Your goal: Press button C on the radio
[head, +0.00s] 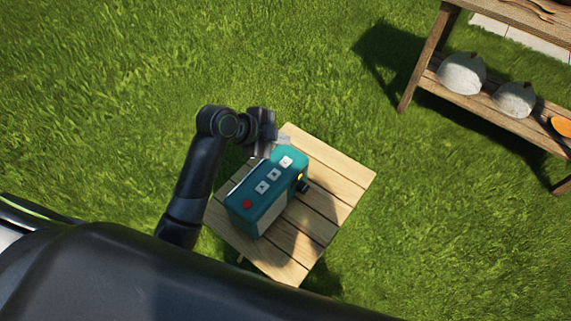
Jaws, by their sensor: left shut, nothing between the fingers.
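The teal radio (270,187) stands on a small slatted wooden table (335,178). Its top carries a row of three white buttons and a red button (247,204) at the near left end. The letters on the white buttons are too small to read; the far one (286,161) is closest to my gripper. My left gripper (284,139) is shut and empty, just beyond the far end of the radio, near that far white button. I cannot tell whether it touches the radio. My right gripper is not in view.
A wooden shelf unit (480,100) stands at the upper right, with grey rounded objects (462,74) and an orange item (562,127) on its lower board. Open grass surrounds the small table.

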